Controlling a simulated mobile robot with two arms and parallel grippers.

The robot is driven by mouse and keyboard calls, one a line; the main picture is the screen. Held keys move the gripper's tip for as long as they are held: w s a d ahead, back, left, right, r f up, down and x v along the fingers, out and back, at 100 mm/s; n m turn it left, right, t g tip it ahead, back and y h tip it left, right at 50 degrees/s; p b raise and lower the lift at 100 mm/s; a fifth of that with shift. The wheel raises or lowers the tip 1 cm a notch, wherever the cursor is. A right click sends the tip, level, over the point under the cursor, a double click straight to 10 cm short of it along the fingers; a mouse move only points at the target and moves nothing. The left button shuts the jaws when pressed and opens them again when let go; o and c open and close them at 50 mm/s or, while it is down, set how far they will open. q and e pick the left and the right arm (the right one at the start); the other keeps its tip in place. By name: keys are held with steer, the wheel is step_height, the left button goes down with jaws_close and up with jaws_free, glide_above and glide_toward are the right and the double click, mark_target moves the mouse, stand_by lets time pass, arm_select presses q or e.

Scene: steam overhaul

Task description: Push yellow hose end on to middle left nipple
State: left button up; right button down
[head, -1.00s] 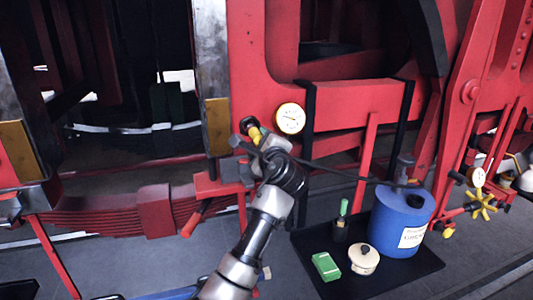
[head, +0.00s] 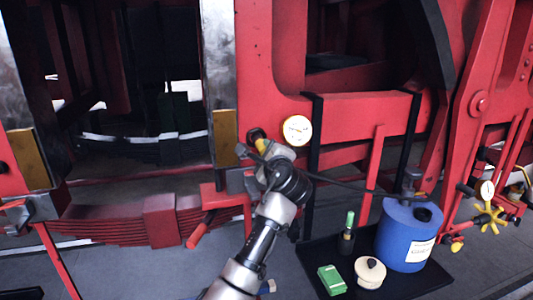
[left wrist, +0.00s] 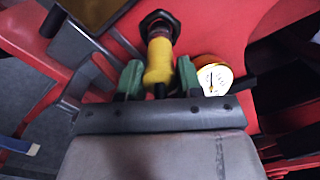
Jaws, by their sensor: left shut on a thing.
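The yellow hose end (left wrist: 159,62) is between the green finger pads of my left gripper (left wrist: 158,80) in the left wrist view. The gripper is shut on it. The hose end is in line with a dark fitting with a hex collar (left wrist: 160,22) on the red frame, and its front meets or overlaps that fitting. I cannot tell how far it is on; the nipple itself is hidden. In the head view the yellow hose end (head: 261,146) shows just behind my left gripper (head: 267,154), below the dark fitting (head: 255,134). My right gripper is not in view.
A white-faced gauge (head: 297,130) sits close right of the fitting. A dark hose (head: 345,186) runs right from the gripper towards a blue drum (head: 404,236). The drum stands on a black tray (head: 312,255) with a green box (head: 331,280) and a cream pot (head: 369,272).

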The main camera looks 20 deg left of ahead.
arm_select(q)
steer(key=shift+d, duration=0.1)
steer(key=shift+p+v, duration=0.9)
steer(key=shift+v, duration=1.8)
